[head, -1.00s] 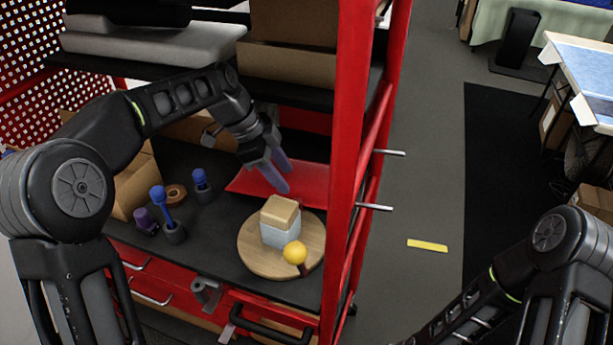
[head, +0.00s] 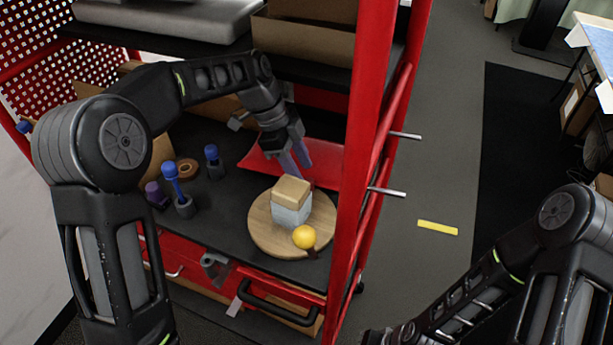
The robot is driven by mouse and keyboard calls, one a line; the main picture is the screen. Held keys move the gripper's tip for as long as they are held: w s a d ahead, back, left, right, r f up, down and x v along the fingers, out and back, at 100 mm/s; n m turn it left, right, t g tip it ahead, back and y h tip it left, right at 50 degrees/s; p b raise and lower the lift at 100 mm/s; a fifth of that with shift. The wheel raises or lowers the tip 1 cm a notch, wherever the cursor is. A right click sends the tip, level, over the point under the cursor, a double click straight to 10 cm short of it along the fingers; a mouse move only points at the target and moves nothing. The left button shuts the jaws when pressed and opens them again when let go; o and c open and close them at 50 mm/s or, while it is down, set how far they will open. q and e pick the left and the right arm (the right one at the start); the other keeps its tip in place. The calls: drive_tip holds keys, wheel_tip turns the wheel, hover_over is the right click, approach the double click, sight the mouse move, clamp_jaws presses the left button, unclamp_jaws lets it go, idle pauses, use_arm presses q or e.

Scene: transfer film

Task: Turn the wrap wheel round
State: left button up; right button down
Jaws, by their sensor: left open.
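The wrap wheel (head: 263,232) is a round wooden disc on the dark shelf of the red cart. A block with a tan top and a pale grey lower part (head: 291,207) stands on it. A yellow ball knob (head: 304,237) sits at the wheel's front right edge. My left gripper (head: 295,170) is open and empty, fingers pointing down, just behind and above the block. I cannot tell whether its fingertips touch anything.
A red sheet (head: 262,167) lies behind the wheel. Blue-topped tools (head: 171,172), a purple item (head: 155,193) and a brown tape roll (head: 187,167) stand to its left. The red cart post (head: 362,150) rises close on the right. A shelf with cardboard boxes (head: 305,45) hangs above.

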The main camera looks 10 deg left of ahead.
sight(306, 179)
use_arm(q)
drive_tip(key=shift+x, duration=1.95)
clamp_jaws()
